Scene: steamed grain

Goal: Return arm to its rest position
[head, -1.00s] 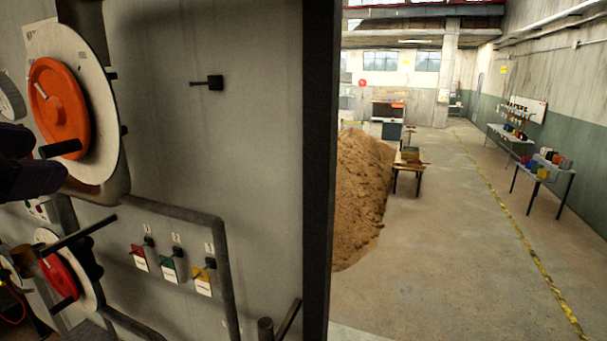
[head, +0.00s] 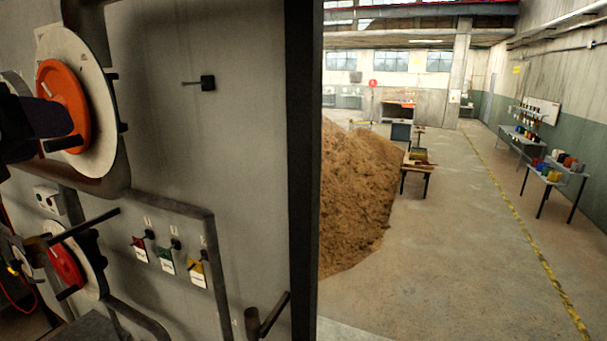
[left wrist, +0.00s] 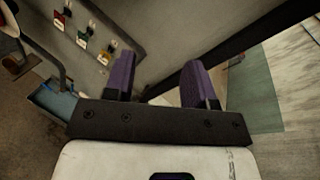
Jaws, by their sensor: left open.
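My left gripper (head: 45,122) is a dark shape at the left edge of the head view, in front of the orange wheel (head: 62,92) on its white disc. How far it stands from the wheel I cannot tell. In the left wrist view my left gripper (left wrist: 158,72) has its two purple fingers apart with nothing between them. My right gripper is not in view.
The grey panel (head: 235,140) carries a red valve wheel (head: 66,264), pipes and three small levers with red, green and yellow tags. A dark post (head: 305,170) ends it. Beyond are a brown heap (head: 355,195), tables and open floor.

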